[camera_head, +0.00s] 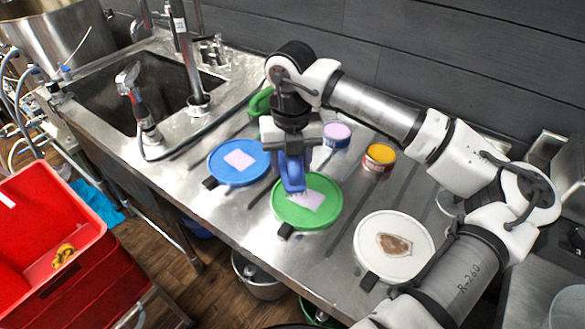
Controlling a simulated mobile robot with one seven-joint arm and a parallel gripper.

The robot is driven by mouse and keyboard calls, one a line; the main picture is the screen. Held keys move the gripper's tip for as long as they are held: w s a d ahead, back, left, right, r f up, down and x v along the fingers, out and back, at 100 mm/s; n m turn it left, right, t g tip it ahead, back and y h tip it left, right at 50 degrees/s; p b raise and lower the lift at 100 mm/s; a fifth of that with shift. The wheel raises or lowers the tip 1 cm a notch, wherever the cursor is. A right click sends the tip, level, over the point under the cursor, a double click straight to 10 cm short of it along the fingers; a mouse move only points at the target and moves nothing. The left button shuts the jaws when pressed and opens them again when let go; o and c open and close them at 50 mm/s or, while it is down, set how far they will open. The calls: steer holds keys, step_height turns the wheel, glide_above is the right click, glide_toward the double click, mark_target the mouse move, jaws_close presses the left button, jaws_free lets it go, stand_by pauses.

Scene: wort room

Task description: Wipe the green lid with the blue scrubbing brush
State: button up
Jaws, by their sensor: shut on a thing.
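The green lid (287,213) lies flat on the steel counter (238,212), with a pale pink-lilac patch (311,200) on its top. My gripper (291,155) points down over the far side of the lid. It is shut on the blue scrubbing brush (293,180). The brush's lower end is over the lid, at the far left edge of the patch. I cannot tell whether its bristles touch the lid. The gripper's fingertips are partly hidden by the brush.
A blue lid (226,175) with a pink patch lies to the left. A white lid (382,266) with a brown stain lies to the right. Two small tins (380,157) (337,136) stand behind. The sink (165,83) is at back left, and a red crate (88,222) at front left.

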steer(key=shift+r+p, duration=0.65)
steer(key=shift+r, duration=1.1)
